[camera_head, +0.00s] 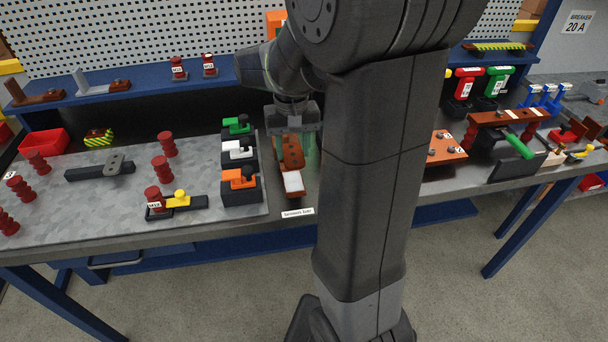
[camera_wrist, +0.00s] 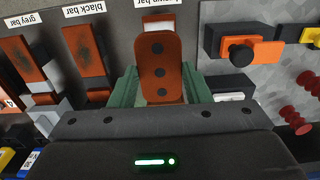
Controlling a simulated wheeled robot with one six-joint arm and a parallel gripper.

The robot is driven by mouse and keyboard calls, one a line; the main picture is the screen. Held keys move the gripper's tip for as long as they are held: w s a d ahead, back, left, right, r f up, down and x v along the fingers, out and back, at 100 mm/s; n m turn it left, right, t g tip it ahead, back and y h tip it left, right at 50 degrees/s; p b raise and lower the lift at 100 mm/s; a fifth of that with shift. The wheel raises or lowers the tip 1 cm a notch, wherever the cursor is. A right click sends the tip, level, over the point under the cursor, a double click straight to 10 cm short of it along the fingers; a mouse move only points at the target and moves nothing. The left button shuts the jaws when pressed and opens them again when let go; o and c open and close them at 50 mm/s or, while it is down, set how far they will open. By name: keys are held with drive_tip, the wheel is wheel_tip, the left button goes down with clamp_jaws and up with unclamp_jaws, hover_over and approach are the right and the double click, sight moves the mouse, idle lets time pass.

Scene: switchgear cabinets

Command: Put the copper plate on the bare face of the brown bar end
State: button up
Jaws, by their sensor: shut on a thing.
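The plate lies over the brown bar end, whose pale and brown front part (camera_wrist: 158,25) shows past the plate in the wrist view; the pale part (camera_head: 293,182) also shows in the head view. The plate hides most of this bar end. Whether plate and bar touch, I cannot tell.
Grey bar (camera_wrist: 25,62) and black bar (camera_wrist: 86,58) ends stand at left in the wrist view. The orange-topped block (camera_head: 240,183) and other clamp blocks stand close left of my gripper in the head view. Red insulators (camera_head: 161,167) stand farther left on the grey mat.

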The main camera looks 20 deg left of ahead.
sight(293, 181)
wheel_tip(293, 181, down, 8)
drive_tip(key=shift+a+r, duration=0.1)
idle(0.4)
drive_tip(key=o, duration=1.2)
drive_tip(key=shift+o, duration=0.2)
wheel_tip(293, 181, up, 12)
